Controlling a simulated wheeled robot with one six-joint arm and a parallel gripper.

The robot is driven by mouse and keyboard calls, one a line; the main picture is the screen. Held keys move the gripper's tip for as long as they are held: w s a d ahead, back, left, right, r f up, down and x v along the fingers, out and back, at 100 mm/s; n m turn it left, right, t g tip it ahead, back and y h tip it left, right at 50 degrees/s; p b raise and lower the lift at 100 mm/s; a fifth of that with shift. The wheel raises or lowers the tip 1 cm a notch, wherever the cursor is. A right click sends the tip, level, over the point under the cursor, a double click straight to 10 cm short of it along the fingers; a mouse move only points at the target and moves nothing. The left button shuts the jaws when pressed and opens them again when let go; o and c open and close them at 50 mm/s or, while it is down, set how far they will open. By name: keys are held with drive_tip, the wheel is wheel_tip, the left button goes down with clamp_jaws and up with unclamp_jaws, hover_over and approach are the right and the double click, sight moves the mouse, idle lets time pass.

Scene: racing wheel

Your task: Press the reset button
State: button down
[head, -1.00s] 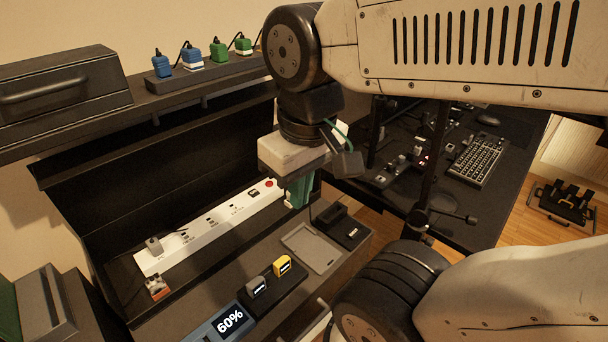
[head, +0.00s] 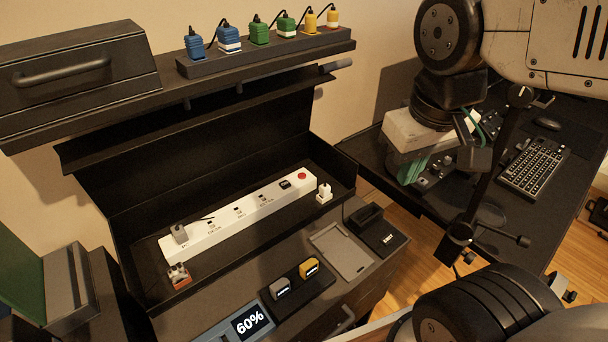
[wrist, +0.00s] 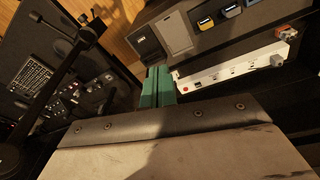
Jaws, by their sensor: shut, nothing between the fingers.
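A red round button (head: 302,176) sits at the right end of the white power strip (head: 240,216) on the bench. No label reading "reset" can be made out. My gripper (head: 412,170), with green fingers, is shut and empty. In the head view it hangs to the right of the strip, in front of the dark desk, apart from the button. In the wrist view its fingers (wrist: 158,86) are together.
A white plug (head: 324,193) stands by the strip's right end. A grey tray (head: 342,252), a yellow block (head: 309,268) and a 60% display (head: 249,322) lie in front. A shelf of coloured plugs (head: 270,58) is above. The right desk holds a keyboard (head: 533,167) and a black stand.

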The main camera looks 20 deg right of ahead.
drive_tip(key=w+d+f+n+t+h, duration=0.1)
drive_tip(key=w+d+t, duration=0.15)
drive_tip(key=w, duration=0.45)
drive_tip(key=w+d+f+n+t+h, duration=0.1)
drive_tip(key=w+d+n+h, duration=0.15)
drive_tip(key=w, duration=0.55)
drive_tip(key=n+t+y, duration=0.3)
drive_tip(key=n+y, duration=0.6)
drive_tip(key=n, duration=0.2)
hover_over(305, 177)
wheel_tip(305, 177, down, 15)
drive_tip(key=shift+f, duration=0.15)
drive_tip(key=shift+f, duration=4.25)
drive_tip(key=shift+f, duration=0.1)
drive_tip(key=shift+f, duration=0.35)
